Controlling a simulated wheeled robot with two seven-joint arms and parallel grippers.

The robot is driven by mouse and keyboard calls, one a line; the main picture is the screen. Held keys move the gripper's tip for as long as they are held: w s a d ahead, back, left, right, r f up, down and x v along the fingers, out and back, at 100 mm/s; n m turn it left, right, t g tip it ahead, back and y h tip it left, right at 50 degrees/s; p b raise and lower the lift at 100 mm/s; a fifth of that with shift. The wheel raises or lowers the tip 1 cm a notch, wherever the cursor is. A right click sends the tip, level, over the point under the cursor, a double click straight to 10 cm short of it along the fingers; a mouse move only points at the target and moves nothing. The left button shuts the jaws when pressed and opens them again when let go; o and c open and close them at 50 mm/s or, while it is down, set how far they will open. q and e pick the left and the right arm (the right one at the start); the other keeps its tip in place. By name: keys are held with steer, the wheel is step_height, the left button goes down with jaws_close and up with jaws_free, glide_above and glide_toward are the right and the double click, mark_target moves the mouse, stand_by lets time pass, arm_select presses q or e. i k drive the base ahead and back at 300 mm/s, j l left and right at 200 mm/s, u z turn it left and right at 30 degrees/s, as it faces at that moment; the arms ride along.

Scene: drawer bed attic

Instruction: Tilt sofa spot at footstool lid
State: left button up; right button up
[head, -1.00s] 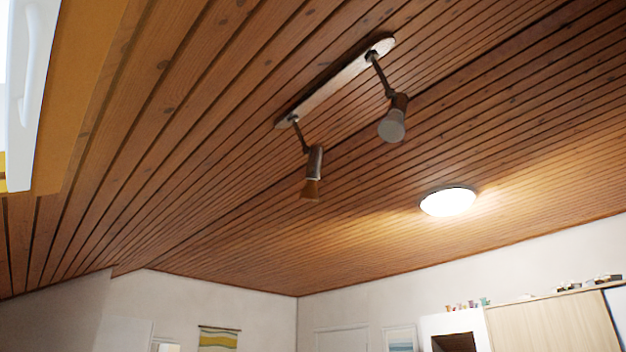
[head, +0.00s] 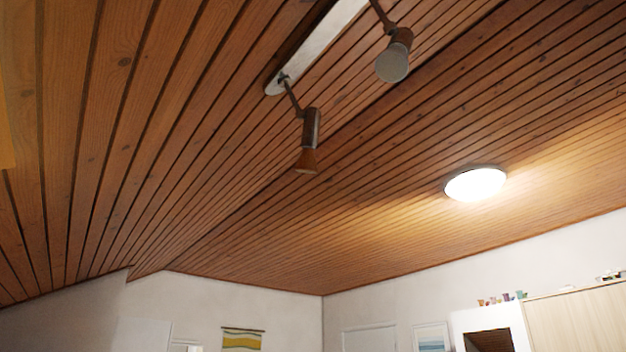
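A ceiling spotlight bar (head: 318,45) hangs from the sloped wooden ceiling at the top of the head view, its upper end cut off by the frame. It carries two spots. The left spot (head: 309,142) has a dark metal body and an orange-brown lower end and points down. The right spot (head: 394,58) has a dark body and a pale bulb and points down and slightly left. Neither the sofa nor the footstool lid is in view. Neither of my grippers is in view.
A lit round ceiling lamp (head: 475,184) is on the right. The wooden ceiling (head: 230,200) fills most of the view.

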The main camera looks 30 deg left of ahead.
mark_target(312, 119)
steer(key=i, duration=3.95)
steer(key=u, duration=5.25)
